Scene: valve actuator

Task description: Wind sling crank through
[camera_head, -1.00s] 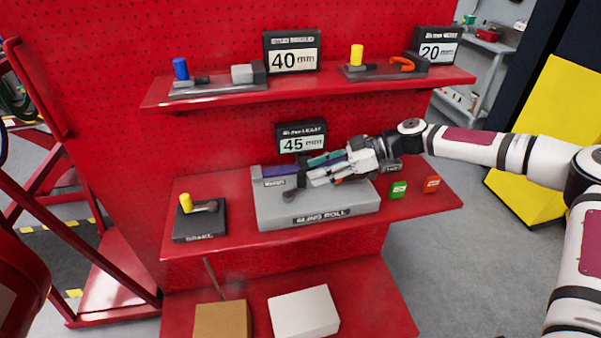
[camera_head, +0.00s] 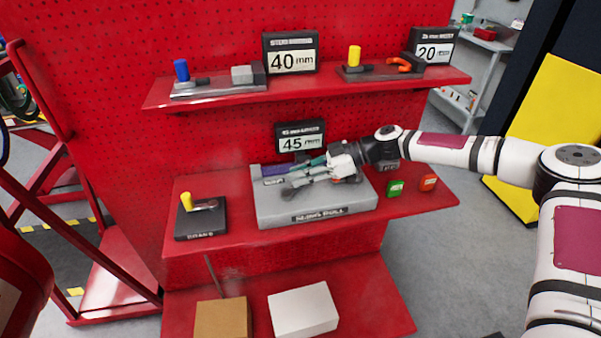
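The grey sling roll unit (camera_head: 290,212) sits on the middle red shelf, with a dark blue-purple part (camera_head: 277,169) along its back left. The crank on it is mostly hidden by my gripper, so its angle cannot be told. My gripper (camera_head: 302,174) comes in from the right, low over the top of the unit, with its fingers pointing left. Its fingers look spread, with teal and grey pieces; whether they touch or hold the crank is too small to tell. A display (camera_head: 300,137) reading 45 mm stands behind the unit.
A brake block (camera_head: 201,219) with a yellow-knobbed lever stands left of the unit. Green (camera_head: 395,188) and red (camera_head: 428,182) buttons stand at right. The upper shelf (camera_head: 310,90) holds two lever devices and displays. Brown (camera_head: 222,318) and white (camera_head: 303,311) boxes lie below.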

